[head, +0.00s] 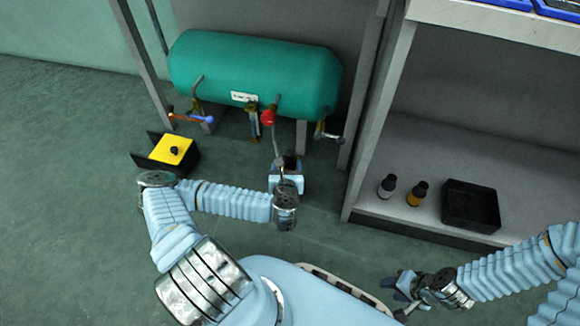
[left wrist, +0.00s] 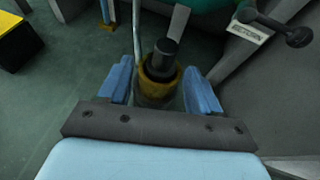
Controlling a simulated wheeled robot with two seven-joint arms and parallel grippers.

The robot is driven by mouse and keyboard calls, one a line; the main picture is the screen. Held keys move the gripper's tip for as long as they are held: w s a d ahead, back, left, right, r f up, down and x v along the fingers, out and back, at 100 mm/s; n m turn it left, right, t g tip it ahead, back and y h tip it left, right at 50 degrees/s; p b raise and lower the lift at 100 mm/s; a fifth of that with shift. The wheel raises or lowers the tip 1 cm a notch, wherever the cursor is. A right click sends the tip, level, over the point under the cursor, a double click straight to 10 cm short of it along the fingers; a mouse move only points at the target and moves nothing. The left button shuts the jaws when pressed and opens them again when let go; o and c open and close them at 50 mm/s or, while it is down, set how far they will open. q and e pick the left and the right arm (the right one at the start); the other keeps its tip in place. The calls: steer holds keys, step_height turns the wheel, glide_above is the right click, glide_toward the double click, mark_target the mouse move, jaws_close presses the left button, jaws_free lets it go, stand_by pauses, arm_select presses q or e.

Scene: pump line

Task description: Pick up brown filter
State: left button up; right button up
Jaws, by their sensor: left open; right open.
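The brown filter (left wrist: 158,84), a yellow-brown cylinder with a dark cap, stands between the two blue fingers of my left gripper (left wrist: 160,76) in the left wrist view. The gripper is open around it, and I see a gap at the fingertips. In the head view my left gripper (head: 287,170) points under the green tank, and only the filter's dark top (head: 290,162) shows there. My right gripper (head: 402,288) is open and empty at the lower right, far from the filter.
The green tank (head: 255,75) with a red knob (head: 268,117) and valves hangs just behind my left gripper. A yellow-topped box (head: 172,149) is at left. The shelf holds two bottles (head: 388,186) (head: 417,193) and a black tray (head: 470,206). Open floor lies at left.

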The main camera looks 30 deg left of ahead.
mark_target(290, 153)
arm_select(q)
steer(key=x, duration=0.3)
steer(key=shift+w+f, duration=0.1)
steer(key=shift+w, duration=0.1)
steer(key=b+x, duration=0.1)
steer(key=x, duration=0.1)
steer(key=b+x, duration=0.1)
steer(key=x, duration=0.1)
steer(key=shift+w+d+f, duration=0.1)
steer(key=shift+w+d, duration=0.05)
steer(key=shift+w, duration=0.5)
steer(key=shift+c, duration=0.5)
steer(key=c, duration=1)
